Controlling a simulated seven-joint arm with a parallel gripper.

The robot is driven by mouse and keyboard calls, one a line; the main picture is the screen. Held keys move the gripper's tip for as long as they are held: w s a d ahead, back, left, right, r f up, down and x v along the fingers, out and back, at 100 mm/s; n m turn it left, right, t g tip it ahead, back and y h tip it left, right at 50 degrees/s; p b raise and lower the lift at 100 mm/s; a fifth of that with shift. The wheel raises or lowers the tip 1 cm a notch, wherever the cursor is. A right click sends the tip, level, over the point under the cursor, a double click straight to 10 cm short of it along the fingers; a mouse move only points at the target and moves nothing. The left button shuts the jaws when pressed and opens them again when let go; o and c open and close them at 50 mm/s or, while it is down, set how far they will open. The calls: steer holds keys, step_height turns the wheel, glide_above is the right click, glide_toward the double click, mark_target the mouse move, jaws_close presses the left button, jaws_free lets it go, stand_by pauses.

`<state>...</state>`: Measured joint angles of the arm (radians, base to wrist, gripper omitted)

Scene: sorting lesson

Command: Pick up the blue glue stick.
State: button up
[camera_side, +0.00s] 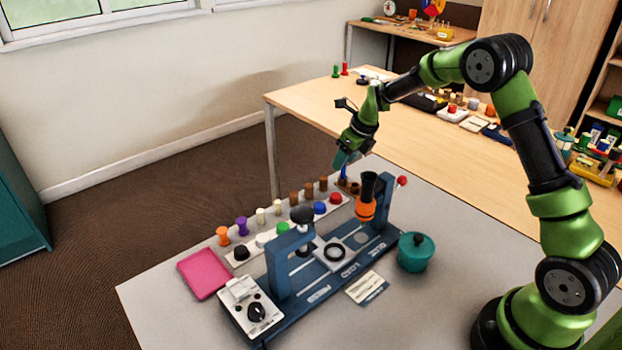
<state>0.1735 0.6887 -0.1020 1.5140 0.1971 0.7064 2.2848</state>
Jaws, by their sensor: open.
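My gripper (342,162) hangs low over the far right end of a row of small upright coloured sticks. Its jaws are open. A small dark blue upright piece (343,178), which looks like the blue glue stick, stands just under the fingertips. It is small and its upper part is partly hidden by the fingers. I cannot tell whether the fingers stand around it or only above it. The other sticks in the row are orange (222,235), purple (242,226), cream (260,216) and brown (323,184).
In front of the sticks lies a row of round caps, including a red one (335,198). A blue press device (322,282) with an orange-and-black funnel (366,200) stands nearby. A teal pot (414,254) is at right, a pink tray (204,274) at left.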

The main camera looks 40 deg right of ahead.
mark_target(343, 171)
steer(key=shift+x, duration=1.4)
jaws_close()
